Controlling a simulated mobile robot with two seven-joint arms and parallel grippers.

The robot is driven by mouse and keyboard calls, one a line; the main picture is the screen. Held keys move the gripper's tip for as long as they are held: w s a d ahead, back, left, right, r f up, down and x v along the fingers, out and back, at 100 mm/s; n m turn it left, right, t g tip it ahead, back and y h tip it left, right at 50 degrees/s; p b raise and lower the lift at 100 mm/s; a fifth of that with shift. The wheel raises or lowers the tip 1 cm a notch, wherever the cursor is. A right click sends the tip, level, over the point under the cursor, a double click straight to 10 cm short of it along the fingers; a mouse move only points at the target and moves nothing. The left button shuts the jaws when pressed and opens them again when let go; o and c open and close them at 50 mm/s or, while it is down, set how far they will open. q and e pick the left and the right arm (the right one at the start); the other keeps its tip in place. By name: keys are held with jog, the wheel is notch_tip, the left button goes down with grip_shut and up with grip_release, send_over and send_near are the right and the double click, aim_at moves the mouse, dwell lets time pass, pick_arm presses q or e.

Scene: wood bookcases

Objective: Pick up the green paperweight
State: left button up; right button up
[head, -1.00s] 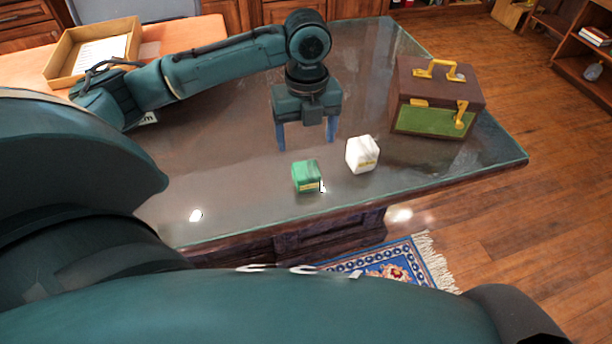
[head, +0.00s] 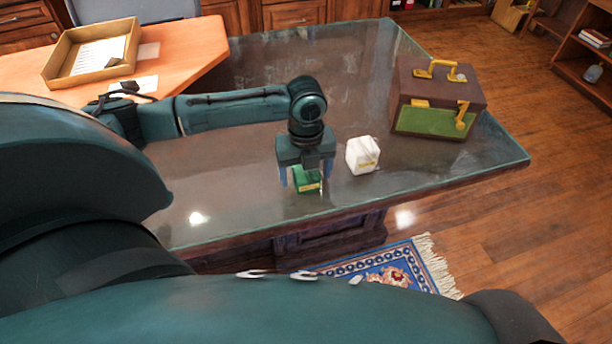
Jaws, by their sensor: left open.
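The green paperweight (head: 307,184) is a small cube with a yellow label on its front face, on the glass-topped desk (head: 230,215). My left gripper (head: 305,178) points down over it. Its fingers are open, one at the left side of the cube and one at the right. The gripper body hides part of the cube's top. I cannot tell whether the fingers touch it. A white paperweight-like block (head: 362,155) with a yellow label stands just to the right, apart from the gripper. My right gripper is not in view.
A brown case (head: 436,96) with yellow handles and a green front panel stands on the desk's right part. A shallow tray (head: 93,54) with papers is at the back left. The desk's front edge is close to the green cube. A patterned rug (head: 400,266) lies on the floor in front.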

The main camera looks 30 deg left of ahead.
pick_arm(q)
jog(key=shift+r, duration=0.1)
jog(key=c, duration=1.4)
